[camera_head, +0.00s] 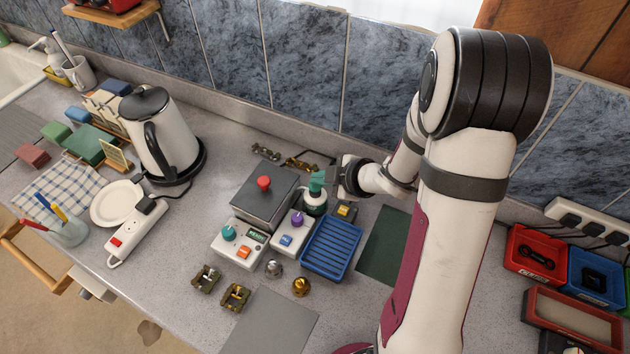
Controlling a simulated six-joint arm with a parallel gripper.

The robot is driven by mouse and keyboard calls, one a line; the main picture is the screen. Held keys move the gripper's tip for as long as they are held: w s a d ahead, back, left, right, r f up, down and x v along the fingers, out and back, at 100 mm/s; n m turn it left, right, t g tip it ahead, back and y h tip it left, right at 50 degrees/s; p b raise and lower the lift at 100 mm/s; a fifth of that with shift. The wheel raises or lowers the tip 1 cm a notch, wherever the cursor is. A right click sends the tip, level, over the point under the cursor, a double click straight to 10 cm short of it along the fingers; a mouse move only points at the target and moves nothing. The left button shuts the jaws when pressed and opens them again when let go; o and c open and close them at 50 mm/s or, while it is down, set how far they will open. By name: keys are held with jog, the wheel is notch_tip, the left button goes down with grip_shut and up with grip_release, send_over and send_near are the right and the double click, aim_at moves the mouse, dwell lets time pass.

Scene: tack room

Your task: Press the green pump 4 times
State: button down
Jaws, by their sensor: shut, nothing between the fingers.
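The green pump (316,187) tops a small dark bottle with a pale label, standing upright on the grey counter behind the blue tray. My gripper (332,176) is shut and empty. It reaches in from the right, close beside the pump's head. I cannot tell whether it touches the pump, and its fingertips are small and partly hidden here.
A blue ribbed tray (331,247) stands in front of the bottle. A grey box with a red button (264,184) and control boxes with knobs (239,245) are to the left. A kettle (160,135) stands farther left.

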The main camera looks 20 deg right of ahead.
jog(key=shift+r, duration=0.6)
jog(key=shift+r, duration=0.1)
jog(key=shift+r, duration=2.9)
notch_tip(320, 180, down, 6)
jog(key=shift+f, duration=0.1)
dwell(0.3)
dwell(1.9)
jog(key=shift+f, duration=0.35)
